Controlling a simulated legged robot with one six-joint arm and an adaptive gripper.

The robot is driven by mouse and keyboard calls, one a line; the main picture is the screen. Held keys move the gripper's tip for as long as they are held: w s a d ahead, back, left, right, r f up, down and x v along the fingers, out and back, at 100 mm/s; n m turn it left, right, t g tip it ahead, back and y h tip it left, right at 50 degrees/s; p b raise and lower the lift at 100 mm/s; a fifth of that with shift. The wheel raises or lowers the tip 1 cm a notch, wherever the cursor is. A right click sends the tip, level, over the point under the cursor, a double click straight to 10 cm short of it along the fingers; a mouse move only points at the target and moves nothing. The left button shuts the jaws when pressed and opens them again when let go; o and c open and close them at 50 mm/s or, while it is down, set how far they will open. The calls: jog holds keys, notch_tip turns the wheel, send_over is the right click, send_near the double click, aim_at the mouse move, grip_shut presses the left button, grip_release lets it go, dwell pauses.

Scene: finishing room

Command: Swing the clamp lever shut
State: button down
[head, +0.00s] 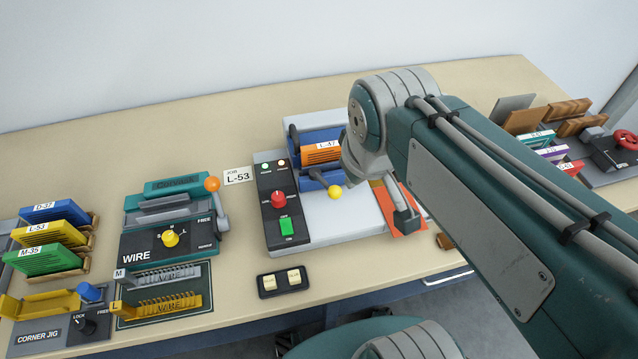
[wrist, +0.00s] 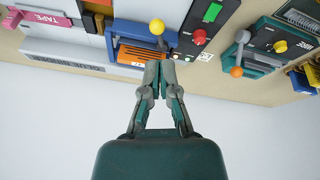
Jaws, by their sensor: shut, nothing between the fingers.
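A machine with a grey bed (head: 340,228) stands in the middle of the bench. A yellow ball knob (head: 335,192) ends a lever by its blue frame (head: 322,176), which is around an orange block marked L-37 (head: 318,157). In the wrist view, my gripper (wrist: 160,62) is shut and empty, its tips just below the yellow knob (wrist: 157,27) in the picture. I cannot tell if they touch anything. A second lever with an orange ball (head: 212,184) stands upright on the WIRE machine (head: 160,246), beside FREE.
A black panel (head: 272,170) with a red knob and green switch flanks the machine. A corner jig (head: 42,335) and colored blocks (head: 52,235) are at left. Panels and colored blocks (head: 550,150) stand at right. An orange sheet (head: 408,215) lies near my arm.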

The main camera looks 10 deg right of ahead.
aim_at(325, 182)
jog(key=w+a+f+n+g+h, duration=0.2)
jog(key=w+a+n+g, duration=0.2)
jog(key=w+a+n, duration=0.5)
jog(key=w+n, duration=0.2)
jog(key=shift+a+f+n+g+h, duration=0.15)
jog(key=shift+f+n+g+h, duration=0.15)
jog(key=shift+f+n, duration=0.1)
jog(key=x, duration=0.9)
jog(key=shift+f, duration=0.1)
jog(key=d, duration=0.2)
jog(key=d+f, duration=0.1)
jog(key=shift+s+f, duration=0.1)
jog(key=shift+s, duration=0.25)
jog(key=shift+s+d+f, duration=0.1)
jog(key=shift+d+f, duration=0.05)
jog(key=shift+d, duration=0.45)
